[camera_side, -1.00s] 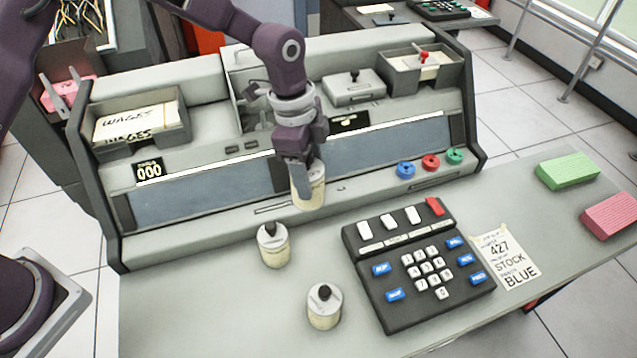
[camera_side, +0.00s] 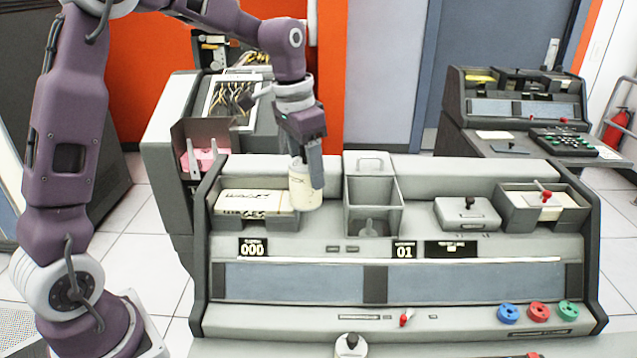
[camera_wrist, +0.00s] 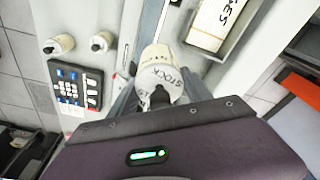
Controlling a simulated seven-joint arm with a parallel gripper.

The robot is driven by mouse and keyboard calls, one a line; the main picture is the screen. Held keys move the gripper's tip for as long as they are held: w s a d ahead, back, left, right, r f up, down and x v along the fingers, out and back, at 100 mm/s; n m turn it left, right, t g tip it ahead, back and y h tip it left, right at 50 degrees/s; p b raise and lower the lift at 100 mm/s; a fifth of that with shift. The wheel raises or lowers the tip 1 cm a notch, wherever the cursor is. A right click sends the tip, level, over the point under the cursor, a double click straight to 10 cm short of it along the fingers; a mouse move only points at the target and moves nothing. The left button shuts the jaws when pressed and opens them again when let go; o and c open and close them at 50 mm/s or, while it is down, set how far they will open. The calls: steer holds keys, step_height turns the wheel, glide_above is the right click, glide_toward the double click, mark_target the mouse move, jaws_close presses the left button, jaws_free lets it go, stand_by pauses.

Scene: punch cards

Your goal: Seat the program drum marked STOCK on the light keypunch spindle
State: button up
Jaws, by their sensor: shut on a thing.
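My gripper (camera_side: 314,178) is shut on a cream drum (camera_side: 303,190), held upright or nearly so above the light keypunch (camera_side: 450,230). In the wrist view my gripper (camera_wrist: 160,98) has a finger on each side of this drum (camera_wrist: 158,78), and STOCK reads on its top. In the side view the drum hangs between the card tray and an open grey bay (camera_side: 395,205).
A WAGES card tray (camera_side: 285,222) stands left of the bay. A lidded box (camera_side: 467,212) and another card bin (camera_side: 570,208) stand right. Two other drums show in the wrist view (camera_wrist: 60,44) (camera_wrist: 103,40). A darker keypunch (camera_side: 520,105) stands behind right.

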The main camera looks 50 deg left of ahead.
steer(key=w+a+n, duration=0.2)
steer(key=w+a, duration=0.2)
steer(key=w, duration=0.9)
steer(key=w+d+f+m, duration=0.1)
steer(key=w+d+m, duration=0.2)
steer(key=d, duration=0.5)
steer(key=shift+w, duration=0.35)
steer(key=shift+f, duration=0.8)
stand_by(0.4)
steer(key=shift+f, duration=2.45)
steer(key=shift+f, duration=0.15)
steer(key=shift+f, duration=2)
